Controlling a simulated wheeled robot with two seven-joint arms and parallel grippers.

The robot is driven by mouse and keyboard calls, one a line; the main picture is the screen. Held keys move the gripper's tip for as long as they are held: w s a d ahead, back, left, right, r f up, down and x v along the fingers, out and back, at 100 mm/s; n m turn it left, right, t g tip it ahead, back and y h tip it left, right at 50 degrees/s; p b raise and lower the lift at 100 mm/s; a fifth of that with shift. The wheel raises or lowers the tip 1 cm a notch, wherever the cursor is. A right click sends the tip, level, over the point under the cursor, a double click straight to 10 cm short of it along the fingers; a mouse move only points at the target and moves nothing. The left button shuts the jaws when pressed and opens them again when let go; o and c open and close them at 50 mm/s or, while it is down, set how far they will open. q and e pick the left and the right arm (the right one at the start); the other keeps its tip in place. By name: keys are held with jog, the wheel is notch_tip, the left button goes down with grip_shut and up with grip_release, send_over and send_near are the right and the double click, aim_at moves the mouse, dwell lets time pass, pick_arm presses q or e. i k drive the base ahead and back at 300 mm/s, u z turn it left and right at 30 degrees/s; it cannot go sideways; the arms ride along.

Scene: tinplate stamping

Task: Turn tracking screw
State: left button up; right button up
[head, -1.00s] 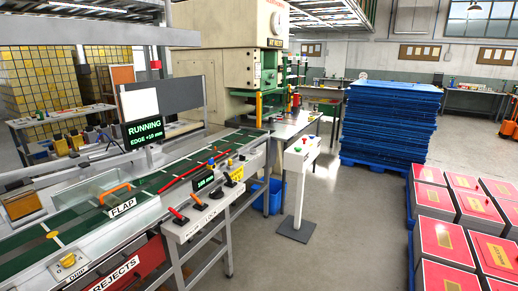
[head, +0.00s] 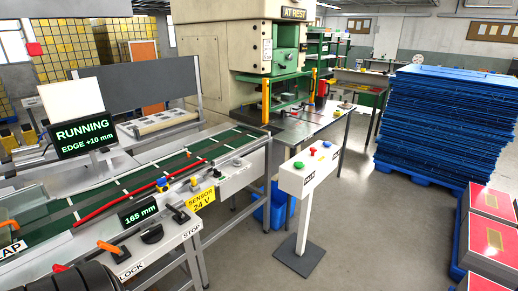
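The conveyor with its green belt (head: 150,179) runs from the lower left toward the press. A screen (head: 82,133) beside it reads RUNNING, EDGE +10 mm. I cannot single out the tracking screw for sure; small fittings sit along the near rail, among them a blue knob (head: 162,183) and a silver one (head: 237,161). A red rod (head: 125,196) lies along the belt. A small display (head: 138,213) reads 165 mm, next to a yellow SENSOR 24 V sign (head: 201,199).
The control panel (head: 157,254) with levers juts out at the front left. A white button pedestal (head: 309,172) stands on the floor before the press (head: 228,52), whose sign reads AT REST. Blue stacked sheets (head: 440,125) and red-topped stacks (head: 492,235) stand right. Floor between is clear.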

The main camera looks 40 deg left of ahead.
aim_at(237, 163)
jog(key=i, duration=1.15)
jog(key=u, duration=3)
